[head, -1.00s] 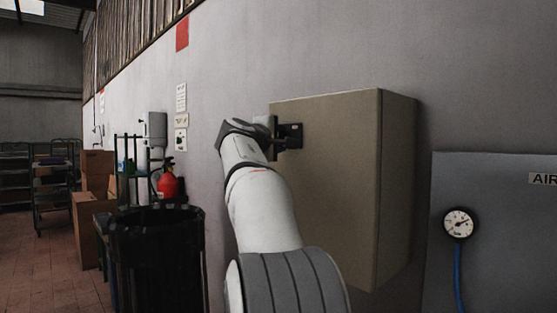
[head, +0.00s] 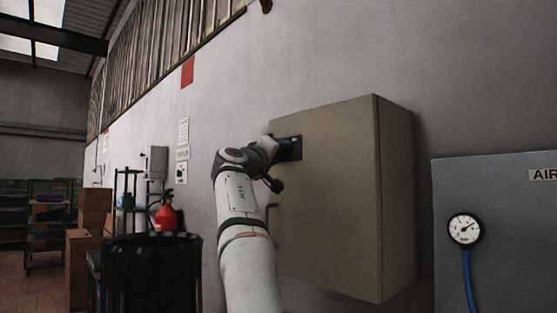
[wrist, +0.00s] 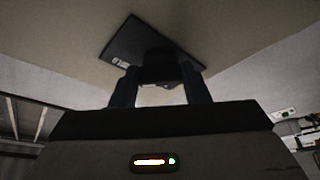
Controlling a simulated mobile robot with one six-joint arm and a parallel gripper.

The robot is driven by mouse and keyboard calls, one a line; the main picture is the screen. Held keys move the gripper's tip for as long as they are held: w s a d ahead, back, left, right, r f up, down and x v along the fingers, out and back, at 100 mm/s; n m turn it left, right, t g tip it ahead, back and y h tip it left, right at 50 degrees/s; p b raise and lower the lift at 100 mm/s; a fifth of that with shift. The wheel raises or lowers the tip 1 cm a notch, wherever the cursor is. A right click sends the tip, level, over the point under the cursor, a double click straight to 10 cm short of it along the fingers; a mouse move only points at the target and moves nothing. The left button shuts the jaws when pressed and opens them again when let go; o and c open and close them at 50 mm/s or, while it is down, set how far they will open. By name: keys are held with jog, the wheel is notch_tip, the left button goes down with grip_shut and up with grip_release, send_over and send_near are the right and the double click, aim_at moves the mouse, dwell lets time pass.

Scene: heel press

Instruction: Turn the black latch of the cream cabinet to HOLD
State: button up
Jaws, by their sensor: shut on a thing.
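The cream cabinet (head: 325,215) hangs on the grey wall, its door facing left of me. A black latch plate (head: 291,148) sits near the door's upper left edge. My gripper (head: 274,149) is at this plate and mostly hides the latch. In the wrist view the plate (wrist: 122,45) lies tilted in the picture, with small white marks too small to read. The dark latch (wrist: 158,68) stands out from it between the two fingers of my gripper (wrist: 160,88), which is shut on it. I cannot tell which setting the latch points to.
A grey panel (head: 510,230) with a round gauge (head: 465,229) and blue hose is at the right. A black bin (head: 150,270), a red fire extinguisher (head: 166,214) and cardboard boxes (head: 80,260) stand at the left. The wall above the cabinet is mostly clear.

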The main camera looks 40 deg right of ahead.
jog(key=shift+m, duration=0.3)
jog(key=o, duration=1)
jog(key=b+v, duration=0.3)
jog(key=v, duration=0.4)
jog(key=shift+a+f, duration=0.2)
jog(key=shift+a, duration=0.15)
